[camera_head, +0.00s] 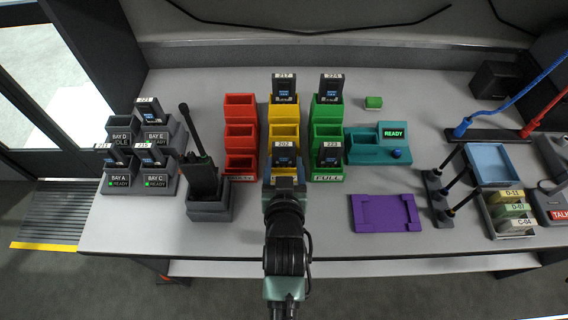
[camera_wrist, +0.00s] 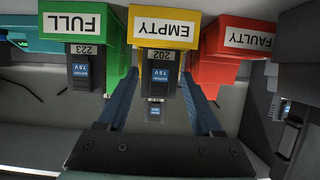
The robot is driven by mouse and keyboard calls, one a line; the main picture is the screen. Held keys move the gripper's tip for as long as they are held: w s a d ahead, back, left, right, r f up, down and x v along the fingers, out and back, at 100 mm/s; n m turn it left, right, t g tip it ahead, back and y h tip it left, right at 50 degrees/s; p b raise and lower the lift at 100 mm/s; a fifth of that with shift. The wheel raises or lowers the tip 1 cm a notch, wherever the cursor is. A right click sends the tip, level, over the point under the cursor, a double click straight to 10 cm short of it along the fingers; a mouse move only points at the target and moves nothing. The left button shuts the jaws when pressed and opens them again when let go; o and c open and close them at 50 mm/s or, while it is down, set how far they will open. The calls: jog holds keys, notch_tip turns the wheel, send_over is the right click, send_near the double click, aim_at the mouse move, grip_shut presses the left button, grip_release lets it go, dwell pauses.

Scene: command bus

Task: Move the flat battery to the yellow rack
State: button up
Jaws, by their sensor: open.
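The yellow rack (camera_head: 284,113), labelled EMPTY, stands mid-table; its label side (camera_wrist: 165,30) is upside down in the wrist view. Battery 202 (camera_head: 284,157) stands in its front slot and battery 217 (camera_head: 284,88) in its back slot; the middle slot looks empty. No mark shows which battery is the flat one. My gripper (camera_wrist: 158,82) is open at the rack's front, with its blue fingers on either side of battery 202 (camera_wrist: 159,73). The arm partly hides the rack's front in the head view.
The red FAULTY rack (camera_head: 240,131) is close on the left, the green FULL rack (camera_head: 328,113) with two batteries on the right. A radio (camera_head: 202,172) stands left of my arm. Charger bays (camera_head: 124,168) are at far left; Bay D is idle. A purple tray (camera_head: 385,213) lies right.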

jog(key=v, duration=1.3)
dwell(0.4)
jog(key=w+r+t+p, duration=0.25)
jog(key=w+r, duration=0.25)
jog(key=r, duration=1)
jog(key=w+r+t+p, duration=0.1)
jog(key=w+r+t, duration=0.35)
jog(key=r, duration=1.15)
jog(key=s+r+t+p, duration=0.1)
jog(key=s+r+t, duration=0.2)
jog(key=r, duration=1.1)
jog(key=s+r+t, duration=0.3)
jog(key=s+r, duration=0.2)
jog(key=r, duration=0.9)
jog(key=shift+r+t+p, duration=0.35)
jog(key=shift+t+p, duration=0.05)
